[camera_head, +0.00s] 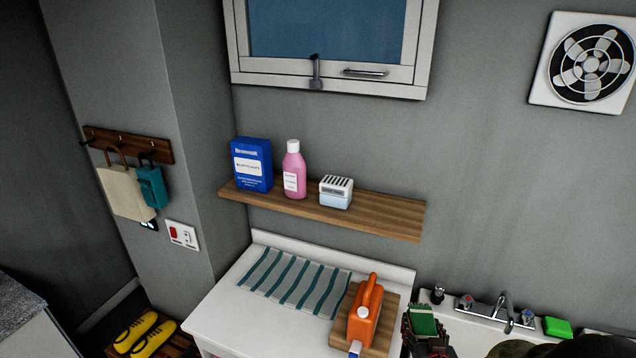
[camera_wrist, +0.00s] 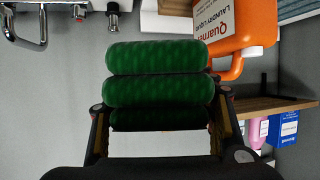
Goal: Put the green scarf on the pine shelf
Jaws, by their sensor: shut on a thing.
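The green scarf (camera_head: 423,318), rolled up, is in my gripper (camera_head: 427,336) at the bottom of the head view. In the wrist view the scarf (camera_wrist: 158,75) shows as thick green rolls between the dark fingers of my gripper (camera_wrist: 160,118), which is shut on it. The pine shelf (camera_head: 392,216) is on the grey wall, up and to the left of my gripper in the head view. Its right end is bare. The shelf (camera_wrist: 262,105) also shows at the right of the wrist view.
A blue box (camera_head: 252,165), a pink bottle (camera_head: 294,170) and a small white box (camera_head: 336,192) stand on the shelf's left and middle. An orange jug (camera_head: 365,315) stands on a wooden board left of my gripper. A tap (camera_head: 505,305) and green block (camera_head: 557,327) are to the right.

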